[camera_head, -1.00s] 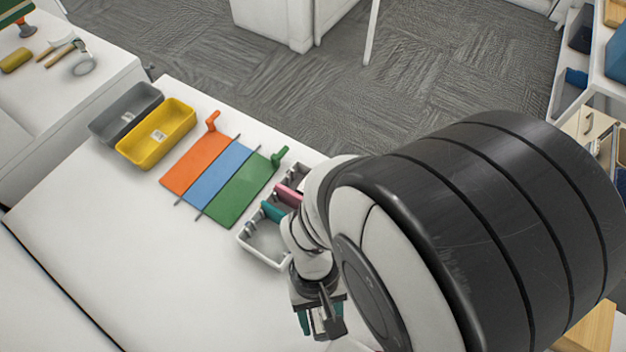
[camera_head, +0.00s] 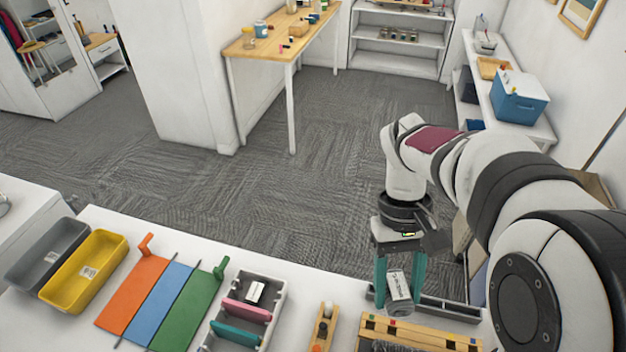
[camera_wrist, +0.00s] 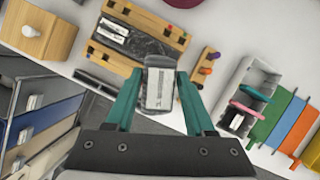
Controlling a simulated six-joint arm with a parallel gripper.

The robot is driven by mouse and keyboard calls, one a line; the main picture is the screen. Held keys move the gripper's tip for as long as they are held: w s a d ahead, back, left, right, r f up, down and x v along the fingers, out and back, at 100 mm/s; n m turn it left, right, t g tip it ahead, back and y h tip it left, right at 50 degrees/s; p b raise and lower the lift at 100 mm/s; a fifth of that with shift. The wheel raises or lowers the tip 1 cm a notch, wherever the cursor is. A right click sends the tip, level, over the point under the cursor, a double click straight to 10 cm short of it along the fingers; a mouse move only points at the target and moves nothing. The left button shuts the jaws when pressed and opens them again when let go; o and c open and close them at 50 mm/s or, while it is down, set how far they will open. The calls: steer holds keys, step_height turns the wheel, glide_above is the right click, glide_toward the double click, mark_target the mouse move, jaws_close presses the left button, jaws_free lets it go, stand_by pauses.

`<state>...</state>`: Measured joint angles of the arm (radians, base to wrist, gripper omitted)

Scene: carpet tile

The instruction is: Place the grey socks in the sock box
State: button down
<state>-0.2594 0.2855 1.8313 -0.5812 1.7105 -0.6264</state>
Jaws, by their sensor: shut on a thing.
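My gripper (camera_head: 399,283) is shut on a grey rolled pair of socks (camera_head: 398,290) with a white printed label. The teal fingers press its two sides, and it hangs near the far edge of the white table. In the wrist view the socks (camera_wrist: 160,88) sit between the fingertips. A white divided box (camera_head: 276,318), with a pink and a teal divider, is on the table to the left of my gripper. It also shows on the right of the wrist view (camera_wrist: 228,90). A white label shows in its far compartment. No writing names it as the sock box.
A wooden tray (camera_head: 367,338) with dark grey contents is at the front right, beside a narrow wooden block (camera_head: 322,330). Orange, blue and green panels (camera_head: 162,300), a yellow bin (camera_head: 85,272) and a grey bin (camera_head: 48,255) are left.

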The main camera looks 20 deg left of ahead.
steer(key=w+d+r+m, duration=0.1)
steer(key=w+d+r, duration=0.1)
steer(key=w+r, duration=0.25)
steer(key=a+f+n+t+h, duration=0.3)
steer(key=a+f+n+t, duration=0.35)
steer(key=a+n, duration=0.9)
steer(key=s+a+f+n+t+y, duration=0.1)
steer(key=s+a+f+n+y, duration=0.1)
steer(key=s+a+f+n, duration=0.5)
steer(key=s+a+f+n+t+y, duration=0.1)
steer(key=s+a+f+n+y, duration=0.15)
steer(key=s+a+n, duration=0.55)
steer(key=f, duration=0.2)
steer(key=s+d+f+n, duration=0.1)
steer(key=f, duration=0.1)
steer(key=d+f+n, duration=0.1)
steer(key=f, duration=0.2)
steer(key=shift+s+f, duration=0.1)
steer(key=shift+s, duration=0.3)
steer(key=shift+f, duration=0.4)
